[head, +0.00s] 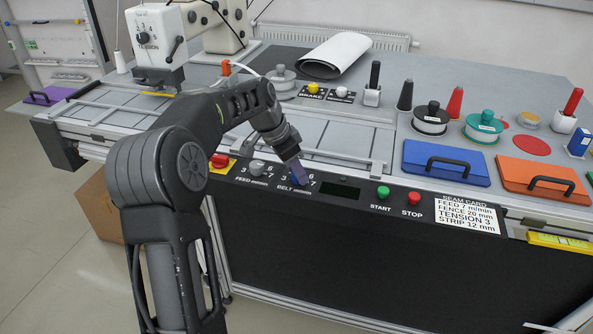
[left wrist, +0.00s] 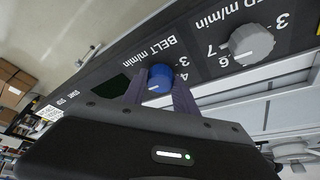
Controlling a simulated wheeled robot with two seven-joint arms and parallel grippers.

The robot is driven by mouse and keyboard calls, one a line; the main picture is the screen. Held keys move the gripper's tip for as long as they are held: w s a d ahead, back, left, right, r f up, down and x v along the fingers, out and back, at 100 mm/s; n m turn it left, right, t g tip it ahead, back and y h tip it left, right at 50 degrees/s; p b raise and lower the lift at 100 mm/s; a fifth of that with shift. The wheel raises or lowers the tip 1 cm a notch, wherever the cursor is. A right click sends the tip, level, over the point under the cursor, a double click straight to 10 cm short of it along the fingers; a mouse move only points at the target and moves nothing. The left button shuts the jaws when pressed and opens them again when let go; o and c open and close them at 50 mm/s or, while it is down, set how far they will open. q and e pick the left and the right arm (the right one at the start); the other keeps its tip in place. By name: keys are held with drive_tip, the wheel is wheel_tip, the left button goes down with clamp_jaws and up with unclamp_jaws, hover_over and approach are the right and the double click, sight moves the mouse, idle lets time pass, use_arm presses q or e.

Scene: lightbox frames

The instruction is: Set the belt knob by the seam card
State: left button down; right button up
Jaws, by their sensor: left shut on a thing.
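The blue belt knob (left wrist: 160,78) shows in the left wrist view between the two fingers of my left gripper (left wrist: 158,92), which is shut on it. Its printed numbers are partly hidden; a 3 and a 4 show beside it. I cannot tell clearly which number its mark faces. In the head view my left gripper (head: 299,172) reaches down to the front panel and hides most of the knob. My right gripper is not in view.
The grey feed knob (left wrist: 251,44) sits close beside the belt knob. A dark display (head: 340,188), the green start button (head: 383,192) and the red stop button (head: 414,198) lie to the right. A red button on yellow (head: 219,161) is at the left. Blue (head: 445,164) and orange (head: 545,178) cases lie on the table.

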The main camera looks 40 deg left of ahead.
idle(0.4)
use_arm(q)
drive_tip(key=c, duration=1)
unclamp_jaws()
drive_tip(key=v, duration=0.8)
drive_tip(key=shift+w, duration=0.15)
drive_tip(key=shift+f, duration=0.1)
